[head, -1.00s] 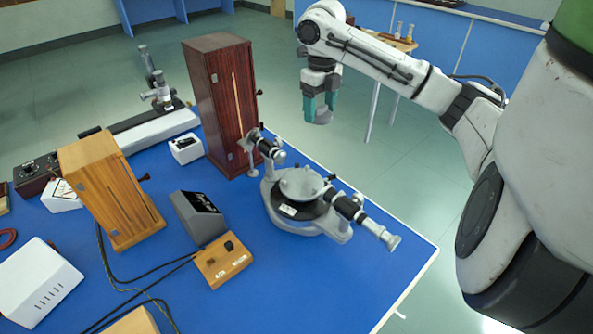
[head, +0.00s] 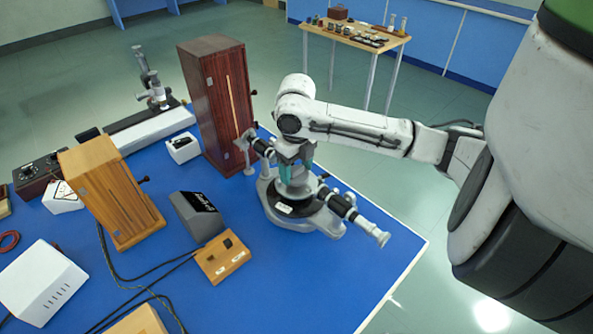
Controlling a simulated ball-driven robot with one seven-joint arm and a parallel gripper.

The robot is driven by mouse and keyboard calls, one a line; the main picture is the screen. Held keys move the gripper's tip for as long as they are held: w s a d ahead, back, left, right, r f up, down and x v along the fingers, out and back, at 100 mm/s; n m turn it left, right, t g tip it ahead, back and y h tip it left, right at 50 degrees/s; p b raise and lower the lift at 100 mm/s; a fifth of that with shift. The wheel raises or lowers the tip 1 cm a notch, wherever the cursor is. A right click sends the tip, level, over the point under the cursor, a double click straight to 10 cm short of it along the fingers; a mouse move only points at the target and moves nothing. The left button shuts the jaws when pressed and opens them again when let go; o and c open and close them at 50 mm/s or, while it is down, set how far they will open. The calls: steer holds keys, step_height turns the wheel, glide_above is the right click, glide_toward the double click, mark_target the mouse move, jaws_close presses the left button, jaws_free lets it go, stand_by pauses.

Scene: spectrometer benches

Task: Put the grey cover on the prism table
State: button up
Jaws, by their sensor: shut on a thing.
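The spectrometer (head: 290,214) stands on the blue bench, with its grey round prism table (head: 292,193) at the centre, between the two tubes. My gripper (head: 296,172), with teal fingers, points down directly over the prism table. It is shut on the grey cover (head: 298,176), which shows as a small grey patch between the fingers. The cover is mostly hidden by the fingers, and it blends with the grey table below. I cannot tell whether the cover touches the prism table or hangs just above it.
The spectrometer's telescope (head: 343,206) points to the lower right, and its other tube (head: 257,147) is close left of my gripper. A tall dark wooden box (head: 217,105) stands behind left. A dark grey device (head: 197,215) lies left. The bench's right front is clear.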

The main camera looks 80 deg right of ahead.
steer(key=shift+f, duration=0.9)
steer(key=shift+f, duration=0.1)
steer(key=o, duration=1)
